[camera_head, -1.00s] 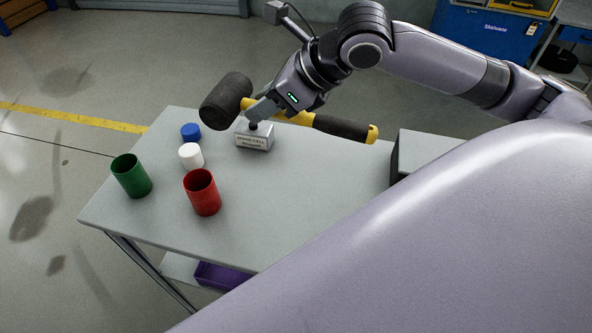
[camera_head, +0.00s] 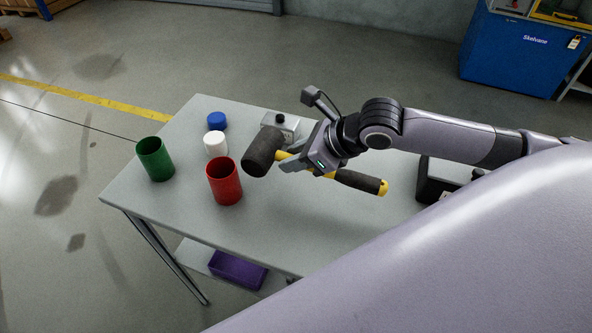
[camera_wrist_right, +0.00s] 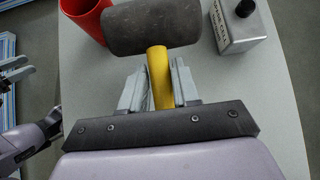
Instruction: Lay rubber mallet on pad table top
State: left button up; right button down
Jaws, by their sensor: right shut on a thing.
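The rubber mallet has a black head (camera_head: 262,151) and a yellow handle with a black grip (camera_head: 357,181). My right gripper (camera_head: 293,160) is shut on the yellow handle close behind the head. In the right wrist view the mallet head (camera_wrist_right: 152,26) lies across the front of the fingers (camera_wrist_right: 158,88), and the handle runs between them. The mallet is over the grey table top (camera_head: 290,225); I cannot tell whether it touches it.
A red cup (camera_head: 224,182) stands just left of the mallet head. A labelled metal box (camera_head: 285,124) is behind the mallet. The front middle of the table is clear.

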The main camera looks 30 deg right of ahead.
aim_at(296, 183)
jog(key=shift+f, duration=2)
jog(key=c, duration=0.8)
grip_release()
jog(key=shift+f, duration=0.1)
jog(key=shift+v, duration=6.05)
